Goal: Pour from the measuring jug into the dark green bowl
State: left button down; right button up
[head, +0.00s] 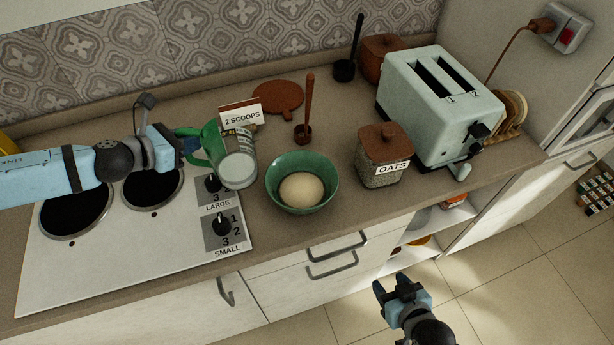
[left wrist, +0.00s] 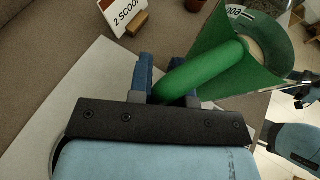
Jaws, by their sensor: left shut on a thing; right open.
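The measuring jug (head: 233,158) is clear with a green handle and dark markings on its side. My left gripper (head: 182,143) is shut on its handle, left of the bowl; the left wrist view shows the green handle (left wrist: 205,68) between the fingers (left wrist: 168,88). The jug looks tilted in the head view, with a pale round area at its lower end; I cannot tell how full it is. The dark green bowl (head: 276,187) stands on the counter just right of the jug, with a pale rounded mound in it. My right gripper (head: 393,288) is open and empty, in front of the counter.
A white hob (head: 110,250) with knobs lies left. A "2 SCOOPS" card (head: 241,116), a wooden scoop (head: 304,132) and a round brown board (head: 278,96) are behind the bowl. An oats jar (head: 385,158) and a pale toaster (head: 437,105) stand right.

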jog(key=shift+s+a+f, duration=0.1)
jog(key=shift+a, duration=0.15)
